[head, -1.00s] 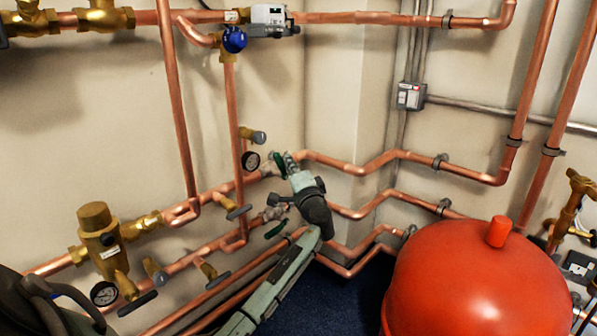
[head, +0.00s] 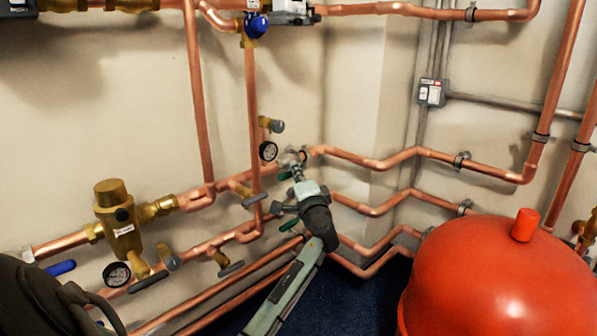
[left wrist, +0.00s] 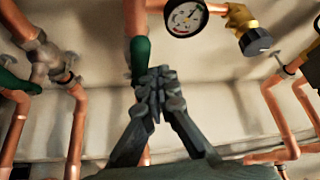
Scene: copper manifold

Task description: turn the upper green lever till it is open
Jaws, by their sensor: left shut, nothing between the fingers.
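The upper green lever (head: 284,176) is small in the head view, on the upper copper pipe just left of my left gripper. In the left wrist view the upper green lever (left wrist: 140,60) stands large beside the fingertips and looks roughly in line with the copper pipe behind it. My left gripper (head: 297,172) is shut and empty. Its fingertips (left wrist: 159,82) are together close to the lever's end; I cannot tell if they touch it. A lower green lever (head: 290,226) lies below the gripper, and the lower green lever (left wrist: 18,82) is at the left in the wrist view. My right gripper is out of view.
A pressure gauge (head: 268,151) sits just above and left of the upper lever. Copper pipes (head: 395,157) run along the wall into the corner. A large red tank (head: 500,285) fills the lower right. A brass valve (head: 119,222) is at the left.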

